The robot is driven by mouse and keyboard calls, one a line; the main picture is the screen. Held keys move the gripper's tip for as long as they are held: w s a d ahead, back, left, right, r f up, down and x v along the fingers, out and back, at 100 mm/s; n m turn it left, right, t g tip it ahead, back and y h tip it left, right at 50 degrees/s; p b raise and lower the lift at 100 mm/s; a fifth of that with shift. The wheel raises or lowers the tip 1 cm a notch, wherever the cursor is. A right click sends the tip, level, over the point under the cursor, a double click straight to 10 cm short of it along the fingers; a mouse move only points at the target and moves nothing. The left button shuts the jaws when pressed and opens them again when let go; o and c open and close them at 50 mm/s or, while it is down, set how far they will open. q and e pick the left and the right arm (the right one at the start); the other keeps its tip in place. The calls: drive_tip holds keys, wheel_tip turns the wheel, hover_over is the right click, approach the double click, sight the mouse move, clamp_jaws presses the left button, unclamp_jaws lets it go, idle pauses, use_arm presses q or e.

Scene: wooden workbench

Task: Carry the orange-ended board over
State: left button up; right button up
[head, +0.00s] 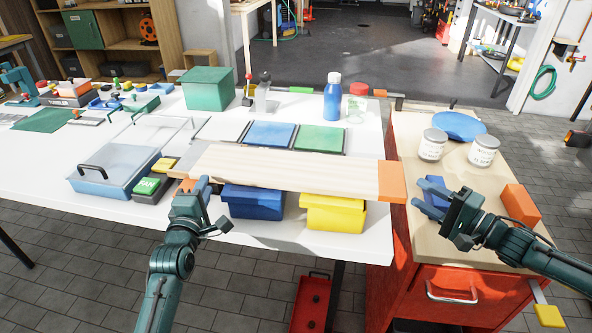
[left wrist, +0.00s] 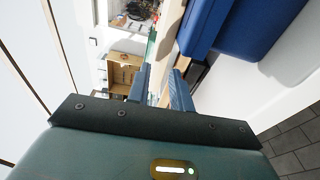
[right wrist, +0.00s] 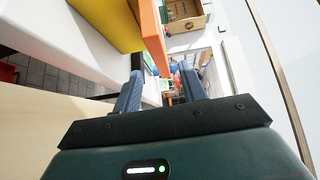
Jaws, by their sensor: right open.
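The long pale wooden board (head: 290,172) lies across the front of the white table, over a blue bin (head: 253,202) and a yellow bin (head: 333,212). Its right orange end (head: 392,181) sticks out towards the side cabinet; it also shows close up in the right wrist view (right wrist: 151,35). My left gripper (head: 192,186) is at the board's left end and appears shut on it, largely hiding the orange there. In the left wrist view a pale strip runs between the fingers (left wrist: 160,85). My right gripper (head: 438,196) is open and empty, just right of the right orange end.
The wood-topped cabinet (head: 405,130) holds two white jars (head: 433,144), a blue plate (head: 459,125) and an orange block (head: 520,205). Behind the board are blue and green panels (head: 295,136) and bottles (head: 332,97). A lidded tray (head: 115,170) sits left.

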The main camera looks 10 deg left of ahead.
sight(214, 163)
use_arm(q)
drive_tip(key=w, duration=0.9)
drive_tip(key=shift+w+a, duration=0.1)
drive_tip(key=shift+a, duration=0.3)
use_arm(e)
drive_tip(key=x, duration=0.9)
drive_tip(key=shift+a, duration=0.1)
use_arm(q)
drive_tip(key=shift+c, duration=0.5)
use_arm(e)
drive_tip(key=shift+c, duration=0.5)
use_arm(q)
clamp_jaws()
use_arm(e)
drive_tip(key=c, duration=0.5)
clamp_jaws()
use_arm(q)
drive_tip(key=shift+r, duration=0.1)
use_arm(e)
drive_tip(key=shift+r, duration=0.1)
